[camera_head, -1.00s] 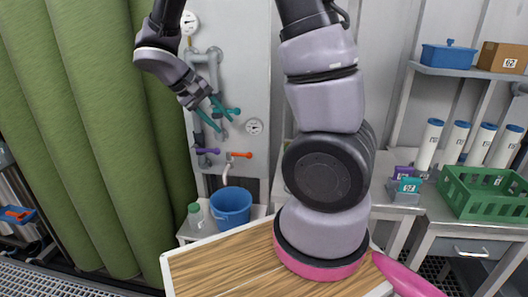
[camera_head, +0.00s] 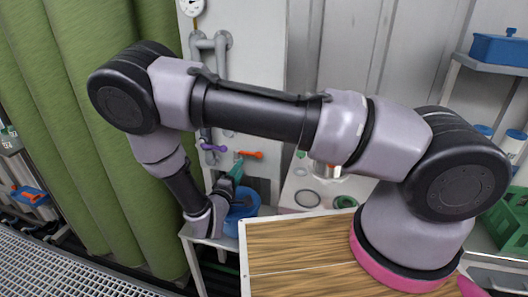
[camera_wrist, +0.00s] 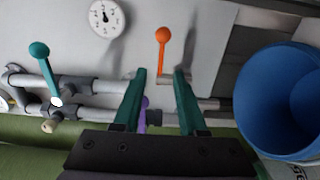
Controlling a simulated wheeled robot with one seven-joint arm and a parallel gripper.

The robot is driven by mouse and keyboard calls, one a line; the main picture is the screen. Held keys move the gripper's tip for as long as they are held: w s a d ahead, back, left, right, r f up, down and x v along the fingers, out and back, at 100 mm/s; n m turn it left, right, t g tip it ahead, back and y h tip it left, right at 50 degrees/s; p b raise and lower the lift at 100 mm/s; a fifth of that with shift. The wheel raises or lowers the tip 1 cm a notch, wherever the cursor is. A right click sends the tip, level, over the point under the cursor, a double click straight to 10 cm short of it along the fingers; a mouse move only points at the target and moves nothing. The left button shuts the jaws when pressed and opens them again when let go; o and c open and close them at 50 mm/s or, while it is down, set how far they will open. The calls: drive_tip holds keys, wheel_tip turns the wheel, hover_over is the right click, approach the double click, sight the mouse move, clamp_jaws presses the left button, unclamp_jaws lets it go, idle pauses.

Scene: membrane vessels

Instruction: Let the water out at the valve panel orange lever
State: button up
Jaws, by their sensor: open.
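The orange lever (camera_head: 250,154) sits on the pale valve panel (camera_head: 262,100). In the wrist view the orange lever (camera_wrist: 162,42) has a round knob, and its stem runs down to between my fingertips. My gripper (camera_head: 237,168) is open, with teal fingers, just below and left of the lever in the head view. In the wrist view my gripper (camera_wrist: 159,74) holds nothing; whether the fingers touch the lever, I cannot tell. The purple lever (camera_head: 213,147) is to the left; part of it shows between my fingers in the wrist view (camera_wrist: 142,112). The outlet below is hidden.
A blue bucket (camera_wrist: 262,100) stands close on the right in the wrist view. A teal lever (camera_wrist: 42,62) and grey pipes (camera_wrist: 85,87) lie left, below a gauge (camera_wrist: 106,17). The wooden tabletop (camera_head: 300,245) is bare.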

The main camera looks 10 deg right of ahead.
sight(249, 153)
drive_tip(key=x, duration=1.1)
drive_tip(key=shift+a+f, duration=0.1)
drive_tip(key=shift+f, duration=0.05)
clamp_jaws()
idle(1.1)
